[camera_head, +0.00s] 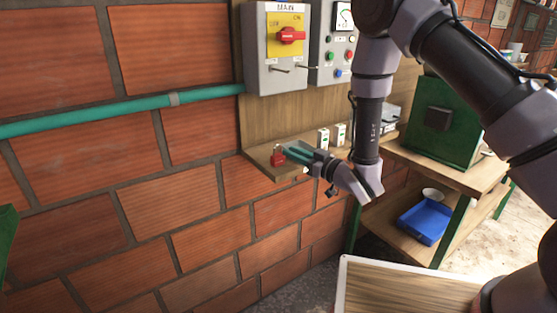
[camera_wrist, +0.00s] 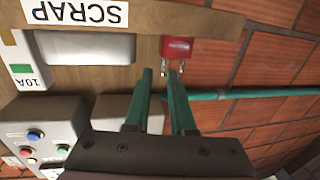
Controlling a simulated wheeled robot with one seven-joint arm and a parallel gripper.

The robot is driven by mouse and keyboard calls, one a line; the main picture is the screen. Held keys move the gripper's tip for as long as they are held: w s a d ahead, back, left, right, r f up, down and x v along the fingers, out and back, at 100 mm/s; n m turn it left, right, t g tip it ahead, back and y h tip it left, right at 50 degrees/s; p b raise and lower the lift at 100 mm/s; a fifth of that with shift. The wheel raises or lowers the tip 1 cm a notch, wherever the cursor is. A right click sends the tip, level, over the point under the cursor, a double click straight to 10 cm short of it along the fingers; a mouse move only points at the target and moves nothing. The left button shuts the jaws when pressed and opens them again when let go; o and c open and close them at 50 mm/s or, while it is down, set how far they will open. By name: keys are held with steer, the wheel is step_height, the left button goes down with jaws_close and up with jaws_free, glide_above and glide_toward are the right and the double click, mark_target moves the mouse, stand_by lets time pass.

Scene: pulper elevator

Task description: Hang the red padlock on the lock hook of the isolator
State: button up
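The red padlock (camera_head: 278,158) sits near the left end of the wooden wall shelf. In the wrist view the red padlock (camera_wrist: 178,47) shows its body with metal shackle legs toward my gripper. My gripper (camera_head: 287,152) is beside the padlock; in the wrist view its green fingers (camera_wrist: 160,73) are apart with nothing seen between them. The padlock lies just beyond the tips, slightly to the right, and the right finger overlaps its shackle; contact cannot be told. The grey isolator (camera_head: 258,60), with yellow plate and red handle, is on the board above. Metal pegs (camera_head: 280,70) stick out low on it.
A control box (camera_head: 328,58) with buttons is right of the isolator. Small white breakers (camera_head: 323,138) stand on the shelf (camera_head: 262,157). A green pipe (camera_head: 120,117) runs along the brick wall. A bench with a green box (camera_head: 450,100) and blue tray (camera_head: 425,221) is at right.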

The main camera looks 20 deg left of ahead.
mark_target(281, 146)
steer(key=x, duration=0.3)
steer(key=shift+s+a, duration=0.1)
steer(key=shift+a, duration=0.35)
steer(key=shift+w+a, duration=0.35)
steer(key=shift+a, duration=0.05)
jaws_close()
stand_by(0.7)
